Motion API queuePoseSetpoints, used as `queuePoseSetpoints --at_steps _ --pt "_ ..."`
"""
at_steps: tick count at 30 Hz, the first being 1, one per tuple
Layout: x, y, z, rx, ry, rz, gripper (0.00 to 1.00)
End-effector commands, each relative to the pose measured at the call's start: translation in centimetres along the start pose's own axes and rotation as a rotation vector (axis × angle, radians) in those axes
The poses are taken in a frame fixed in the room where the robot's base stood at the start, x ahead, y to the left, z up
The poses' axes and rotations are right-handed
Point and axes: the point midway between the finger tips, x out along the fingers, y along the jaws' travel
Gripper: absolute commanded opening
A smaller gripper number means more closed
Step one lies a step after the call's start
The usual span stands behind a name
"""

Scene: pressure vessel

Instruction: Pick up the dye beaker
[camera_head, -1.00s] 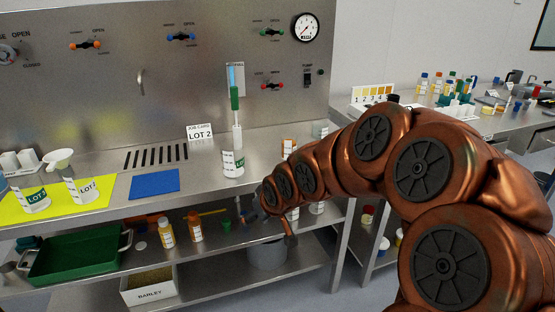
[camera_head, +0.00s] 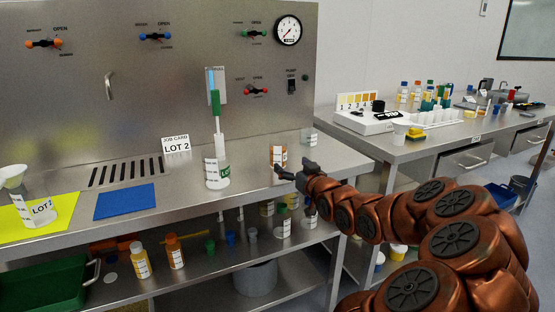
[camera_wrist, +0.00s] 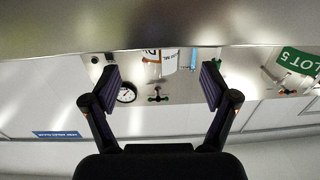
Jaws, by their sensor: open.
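No vessel can be read as the dye beaker. A small clear beaker with a white label (camera_head: 309,138) stands at the right end of the steel bench. An amber bottle with a white label (camera_head: 278,157) stands in front of it to the left. My gripper (camera_head: 290,170) is at the bench's right front edge, just in front of the amber bottle. In the wrist view my gripper (camera_wrist: 160,88) has its two fingers spread wide with nothing held. That view is upside down; a white and orange label (camera_wrist: 168,62) shows beyond the fingers.
Bottles and a grey bucket (camera_head: 256,277) sit on lower shelves. A side table (camera_head: 420,148) is at right.

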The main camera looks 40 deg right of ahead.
Motion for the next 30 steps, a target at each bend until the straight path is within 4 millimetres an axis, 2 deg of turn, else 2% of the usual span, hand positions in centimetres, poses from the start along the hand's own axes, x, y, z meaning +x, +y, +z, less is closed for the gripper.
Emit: queuePoseSetpoints --at_steps 11,21,30 --pt "2.4 -0.1 0.1 0.001 -0.004 -0.003 0.85" --pt "5.7 0.2 -0.1 0.001 -0.002 0.000 0.85" --pt "6.6 0.3 -0.1 0.001 -0.003 0.002 0.85"
